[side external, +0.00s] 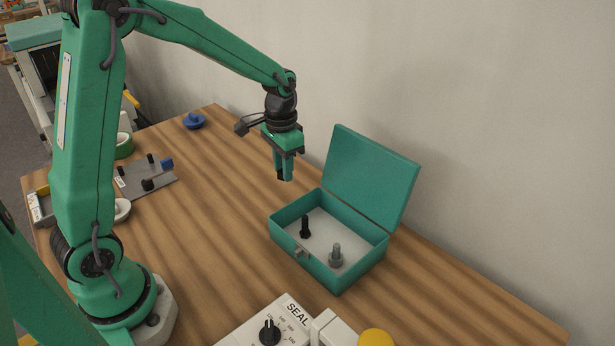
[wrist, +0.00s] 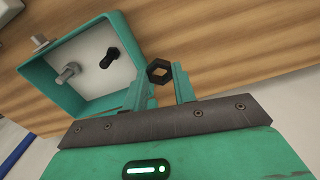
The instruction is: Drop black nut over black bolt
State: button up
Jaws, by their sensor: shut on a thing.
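My gripper (wrist: 160,80) is shut on a black hexagonal nut (wrist: 159,66), gripped between its two fingertips. In the side view my gripper (side external: 285,176) hangs above the table, to the left of and higher than the open box; the nut is hard to make out there. The black bolt (side external: 305,227) stands upright in the box, towards its left side. It also shows in the wrist view (wrist: 110,57), apart from the nut. A grey bolt (side external: 336,255) stands in the same box to the right of the black one, with a wide base at its foot.
The green box (side external: 333,281) has its lid (side external: 372,177) raised at the back, near the wall. A sealer with a knob (side external: 269,332) stands at the front. A grey plate with black posts (side external: 146,181) and a blue knob (side external: 193,121) lie to the left.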

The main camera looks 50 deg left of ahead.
aim_at(305, 217)
jog(key=d, duration=0.3)
jog(key=s+d+m, duration=0.1)
jog(key=d, duration=0.2)
jog(key=s+d+m, duration=0.1)
jog(key=d, duration=0.2)
jog(key=shift+d, duration=0.3)
jog(key=shift+f, duration=0.2)
jog(key=shift+f, duration=1.3)
jog(key=shift+f, duration=1.4)
dwell(0.6)
jog(key=o, duration=1.1)
jog(key=shift+c, duration=0.2)
jog(key=shift+o, duration=0.5)
